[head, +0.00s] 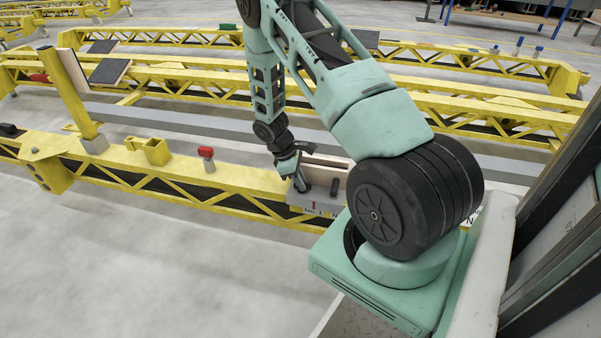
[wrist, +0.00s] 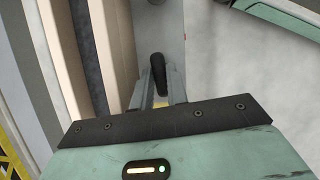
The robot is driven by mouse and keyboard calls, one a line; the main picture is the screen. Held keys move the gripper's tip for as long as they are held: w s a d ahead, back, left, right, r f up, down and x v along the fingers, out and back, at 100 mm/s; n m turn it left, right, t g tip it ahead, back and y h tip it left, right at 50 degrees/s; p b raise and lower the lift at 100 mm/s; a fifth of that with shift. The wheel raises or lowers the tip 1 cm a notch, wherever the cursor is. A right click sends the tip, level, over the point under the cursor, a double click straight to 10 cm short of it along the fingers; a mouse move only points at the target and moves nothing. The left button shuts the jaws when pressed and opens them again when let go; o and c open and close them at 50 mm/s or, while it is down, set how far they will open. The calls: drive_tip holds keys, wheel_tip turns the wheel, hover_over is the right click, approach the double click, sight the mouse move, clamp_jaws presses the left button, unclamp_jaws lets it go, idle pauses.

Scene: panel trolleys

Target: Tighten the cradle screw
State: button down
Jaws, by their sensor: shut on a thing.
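The cradle (head: 325,200) is a grey metal bracket on the yellow beam, with a red mark and a number label on its front. A pale panel edge (head: 322,172) stands in it. My gripper (head: 301,185) reaches down to the cradle's left part. In the wrist view my gripper (wrist: 160,90) has its two grey fingers on either side of a black screw handle (wrist: 157,66), shut on it. The cradle's grey plate (wrist: 158,28) lies beyond the handle. A second dark handle (head: 334,187) shows to the right on the cradle. The screw's threaded part is hidden.
The yellow beam (head: 235,183) carries a red-topped clamp (head: 206,153) and a yellow bracket (head: 150,150). A tilted yellow post (head: 75,92) stands at left. More yellow trolleys (head: 430,95) stand behind. The grey floor in front is clear. Pale and dark panel layers (wrist: 105,50) lie left of my fingers.

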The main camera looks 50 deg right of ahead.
drive_tip(key=shift+r+m+p, duration=0.1)
drive_tip(key=shift+m+p, duration=0.3)
drive_tip(key=shift+m, duration=0.1)
drive_tip(key=c, duration=1.6)
unclamp_jaws()
drive_tip(key=shift+c, duration=0.2)
drive_tip(key=p+v, duration=0.5)
drive_tip(key=v, duration=1.2)
drive_tip(key=shift+w+d+p, duration=0.2)
drive_tip(key=shift+d+p, duration=0.05)
drive_tip(key=shift+p, duration=0.05)
drive_tip(key=shift+r, duration=0.1)
